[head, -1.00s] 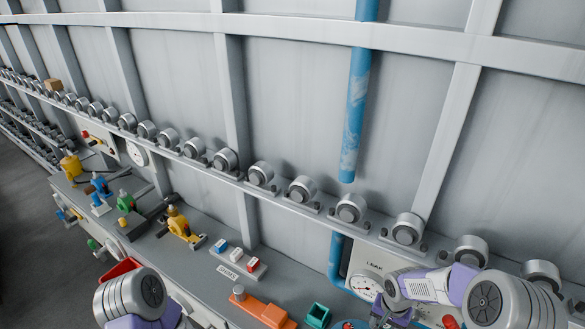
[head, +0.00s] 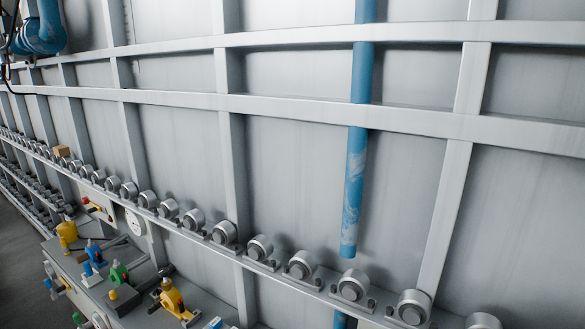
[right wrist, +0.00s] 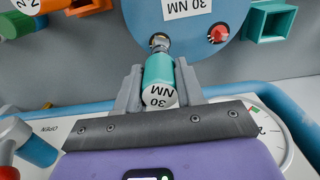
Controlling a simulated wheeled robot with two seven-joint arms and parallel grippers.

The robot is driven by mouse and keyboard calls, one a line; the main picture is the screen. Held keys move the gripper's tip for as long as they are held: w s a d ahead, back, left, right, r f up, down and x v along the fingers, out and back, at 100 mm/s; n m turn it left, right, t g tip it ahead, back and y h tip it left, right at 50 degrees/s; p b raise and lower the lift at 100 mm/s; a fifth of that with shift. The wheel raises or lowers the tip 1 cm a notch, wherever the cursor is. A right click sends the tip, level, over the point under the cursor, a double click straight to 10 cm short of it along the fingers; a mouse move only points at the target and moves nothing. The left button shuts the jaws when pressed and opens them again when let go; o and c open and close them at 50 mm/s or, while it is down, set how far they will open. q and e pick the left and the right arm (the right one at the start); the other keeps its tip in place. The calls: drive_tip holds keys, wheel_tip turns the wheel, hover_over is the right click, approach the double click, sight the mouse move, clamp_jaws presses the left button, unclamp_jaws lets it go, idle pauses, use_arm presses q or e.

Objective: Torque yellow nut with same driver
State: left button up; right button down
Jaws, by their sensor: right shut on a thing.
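My right gripper (right wrist: 158,92) is shut on the teal driver (right wrist: 158,74), whose white end cap reads 30 NM. In the right wrist view the driver's metal tip points away from me at a small brassy fitting (right wrist: 160,39) on a round blue plate (right wrist: 200,45), which also carries a 30 NM label. The tip hides part of that fitting, so I cannot tell whether it is seated or whether this is the yellow nut. A red nut (right wrist: 218,34) sits right of it on the plate. My left gripper is out of view.
In the right wrist view a teal square holder (right wrist: 270,22) and an orange block (right wrist: 75,6) lie beyond, with a dial gauge (right wrist: 275,140) and blue pipe (right wrist: 225,92) nearby. In the head view a yellow fixture (head: 172,298) stands on the bench below a row of rollers (head: 260,247).

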drive_tip(key=shift+r+p, duration=0.45)
drive_tip(key=shift+r, duration=0.45)
idle(0.4)
drive_tip(key=shift+r+p, duration=2.25)
drive_tip(key=shift+r, duration=1.25)
